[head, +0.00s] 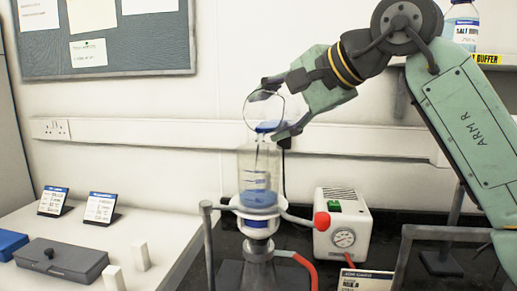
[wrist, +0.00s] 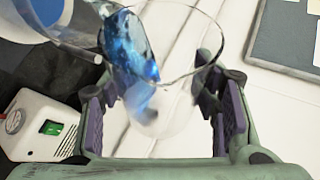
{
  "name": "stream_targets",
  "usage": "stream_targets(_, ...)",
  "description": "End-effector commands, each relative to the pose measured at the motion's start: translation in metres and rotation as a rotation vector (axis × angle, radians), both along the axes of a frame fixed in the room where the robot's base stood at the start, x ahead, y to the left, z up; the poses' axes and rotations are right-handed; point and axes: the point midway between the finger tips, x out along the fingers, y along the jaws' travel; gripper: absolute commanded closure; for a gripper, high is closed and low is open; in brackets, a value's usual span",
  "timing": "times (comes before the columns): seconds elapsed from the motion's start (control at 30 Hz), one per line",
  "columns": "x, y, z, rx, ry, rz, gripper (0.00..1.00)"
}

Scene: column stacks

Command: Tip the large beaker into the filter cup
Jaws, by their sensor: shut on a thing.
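My gripper (head: 275,108) is shut on the large beaker (head: 266,107), a clear glass vessel tilted steeply above the filter cup. Blue liquid lies at the beaker's lower side, and a thin dark stream runs down from it into the cup. The filter cup (head: 258,165) is a clear upright cylinder with blue liquid in its lower part. In the wrist view the beaker (wrist: 165,125) sits between my gripper's pads (wrist: 155,108), with blue liquid inside; the cup (wrist: 60,25) shows at the upper left, partly cut off.
A grey case (head: 60,260) and two small label cards (head: 101,207) are on the left bench. A salt buffer bottle (head: 461,25) stands on the shelf at upper right.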

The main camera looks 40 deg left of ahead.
Motion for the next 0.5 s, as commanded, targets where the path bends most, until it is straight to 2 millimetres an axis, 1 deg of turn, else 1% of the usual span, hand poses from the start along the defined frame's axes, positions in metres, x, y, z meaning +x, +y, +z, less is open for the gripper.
stream_targets(0.5, -0.0019, -0.0003, 0.0035, 0.018, -0.062, 0.000, 0.77)
